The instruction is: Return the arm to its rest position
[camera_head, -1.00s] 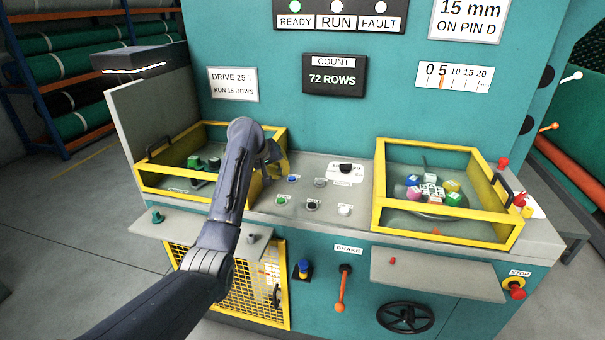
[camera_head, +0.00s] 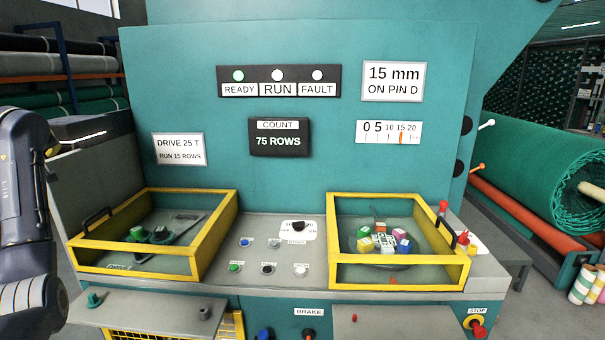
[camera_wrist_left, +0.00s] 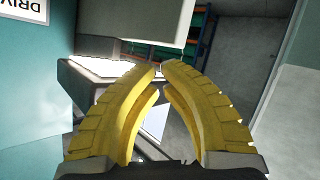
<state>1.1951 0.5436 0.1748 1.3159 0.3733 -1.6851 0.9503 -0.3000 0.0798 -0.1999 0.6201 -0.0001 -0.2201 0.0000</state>
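My left arm (camera_head: 25,200) stands upright at the far left edge of the head view, beside the machine and clear of its panel. Its gripper fingers do not show there. In the left wrist view my left gripper (camera_wrist_left: 159,67) has two yellow ribbed fingers curved inward, with tips almost meeting and nothing held between them. Beyond the fingers are grey machine parts and the floor. My right arm and gripper are in neither view.
The teal machine's control panel (camera_head: 271,257) is clear, between the left yellow-framed bay (camera_head: 128,250) and the right yellow-framed bay (camera_head: 400,275). A grey side plate (camera_head: 85,195) stands near my left arm. Green rolls (camera_head: 565,180) lie at right.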

